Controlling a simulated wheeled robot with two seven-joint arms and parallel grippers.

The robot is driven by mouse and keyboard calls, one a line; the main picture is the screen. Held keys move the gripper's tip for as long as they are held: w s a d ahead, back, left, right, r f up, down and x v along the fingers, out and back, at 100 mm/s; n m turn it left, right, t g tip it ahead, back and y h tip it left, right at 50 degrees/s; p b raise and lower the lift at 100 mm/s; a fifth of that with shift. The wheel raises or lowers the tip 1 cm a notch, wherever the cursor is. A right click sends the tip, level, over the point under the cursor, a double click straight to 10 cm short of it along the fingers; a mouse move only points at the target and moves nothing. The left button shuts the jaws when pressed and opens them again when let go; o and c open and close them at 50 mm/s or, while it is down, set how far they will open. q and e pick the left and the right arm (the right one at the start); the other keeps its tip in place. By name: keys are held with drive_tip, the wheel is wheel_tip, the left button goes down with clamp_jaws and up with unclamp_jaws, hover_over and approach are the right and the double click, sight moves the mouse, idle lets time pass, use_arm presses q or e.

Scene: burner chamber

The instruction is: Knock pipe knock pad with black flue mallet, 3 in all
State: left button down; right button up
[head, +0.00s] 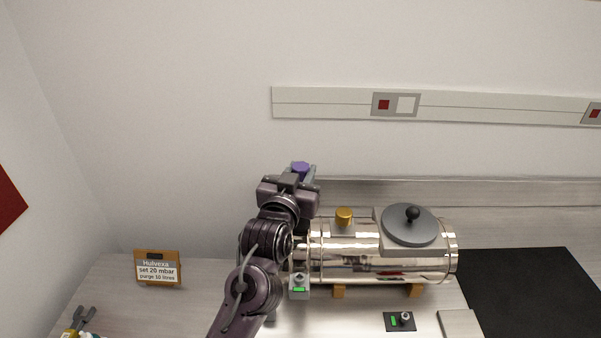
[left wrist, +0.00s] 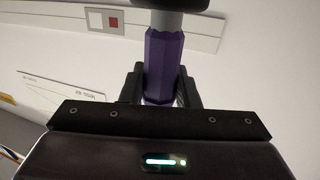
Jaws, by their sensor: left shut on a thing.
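My left gripper (head: 304,176) is raised at the left end of the shiny metal chamber, in front of the back wall. It is shut on a purple faceted handle (left wrist: 159,62), with a grey collar and a dark part at the top edge of the left wrist view. This looks like the mallet; its head is mostly cut off there. In the head view a bit of purple (head: 300,167) shows above the gripper. I cannot make out the pipe knock pad for certain. My right gripper is not in view.
The chamber (head: 335,262) lies on wooden blocks, with a brass knob (head: 344,216) and a grey lid (head: 408,228) on top. A small grey device (head: 299,287) stands by its left end. A sign (head: 158,268) stands on the left. The left bench top is mostly clear.

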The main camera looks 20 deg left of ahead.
use_arm(q)
drive_tip(key=shift+r, duration=0.55)
drive_tip(key=shift+f, duration=0.1)
wheel_tip(320, 180, down, 4)
drive_tip(key=shift+f+b, duration=0.1)
drive_tip(key=shift+b, duration=1.05)
wheel_tip(320, 180, up, 6)
drive_tip(key=p, duration=0.5)
drive_tip(key=shift+f, duration=0.1)
drive_tip(key=shift+f, duration=0.1)
